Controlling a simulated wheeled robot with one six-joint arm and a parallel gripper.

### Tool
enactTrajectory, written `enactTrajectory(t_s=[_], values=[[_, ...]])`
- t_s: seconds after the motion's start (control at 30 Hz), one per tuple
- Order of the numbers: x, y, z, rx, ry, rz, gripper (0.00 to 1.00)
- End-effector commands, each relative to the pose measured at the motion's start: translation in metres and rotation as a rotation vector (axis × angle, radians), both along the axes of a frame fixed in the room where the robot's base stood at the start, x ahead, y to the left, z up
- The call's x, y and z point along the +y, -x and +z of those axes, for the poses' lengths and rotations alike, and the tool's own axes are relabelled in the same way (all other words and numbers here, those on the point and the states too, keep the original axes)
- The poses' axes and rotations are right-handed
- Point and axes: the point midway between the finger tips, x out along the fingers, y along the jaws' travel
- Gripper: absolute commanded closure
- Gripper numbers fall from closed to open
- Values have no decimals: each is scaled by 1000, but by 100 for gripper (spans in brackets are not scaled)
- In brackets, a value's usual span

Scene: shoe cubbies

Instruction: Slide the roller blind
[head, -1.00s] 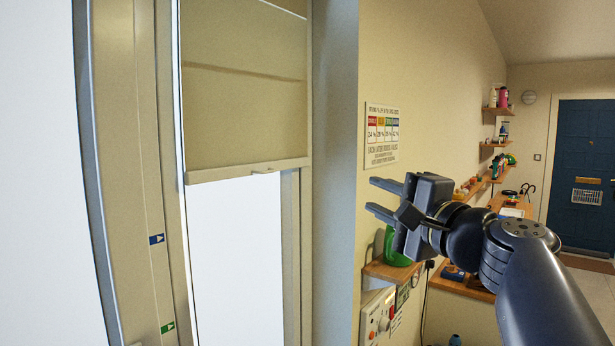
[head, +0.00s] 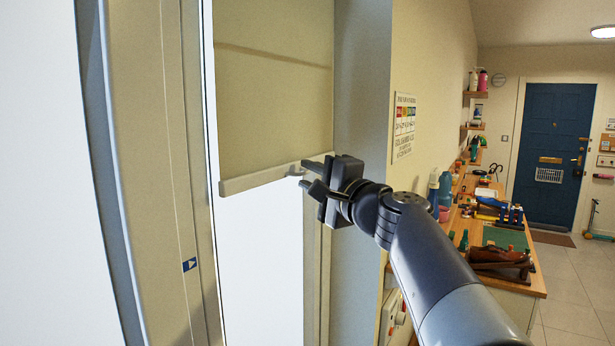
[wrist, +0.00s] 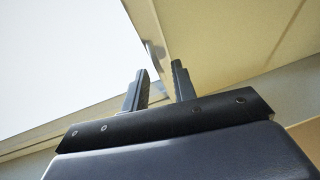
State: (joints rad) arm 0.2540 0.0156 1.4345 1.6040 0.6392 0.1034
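The beige roller blind (head: 275,110) hangs partway down the bright window, with a pale bottom bar (head: 248,181) along its lower edge. A small pull tab (head: 294,170) sticks out from the bar toward its right end. My gripper (head: 304,174) is open and empty, its fingers pointing left at the tab. The fingertips are at or just short of the tab; contact cannot be told. In the wrist view my gripper's two fingers (wrist: 161,78) stand apart, with the blind (wrist: 235,40) and its bar (wrist: 146,22) just beyond them.
A blue arrow marker (head: 190,264) is on the window frame left of the blind. A wall sign (head: 404,127) hangs to the right. A cluttered wooden bench (head: 530,281) stands further right, with a blue door (head: 549,150) behind. Bare window glass lies below the bar.

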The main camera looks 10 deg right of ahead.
Motion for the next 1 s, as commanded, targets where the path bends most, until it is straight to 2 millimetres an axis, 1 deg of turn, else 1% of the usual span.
enactTrajectory(t_s=[0.03, 0.3, 0.77, 0.87, 1.0], values=[[0, 0, 0, 0, 0, 0, 78], [0, 0, 0, 0, 0, 0, 100], [0, 0, 0, 0, 0, 0, 100], [0, 0, -2, 0, 0, 0, 100], [0, 0, -12, 0, 0, 0, 100]])
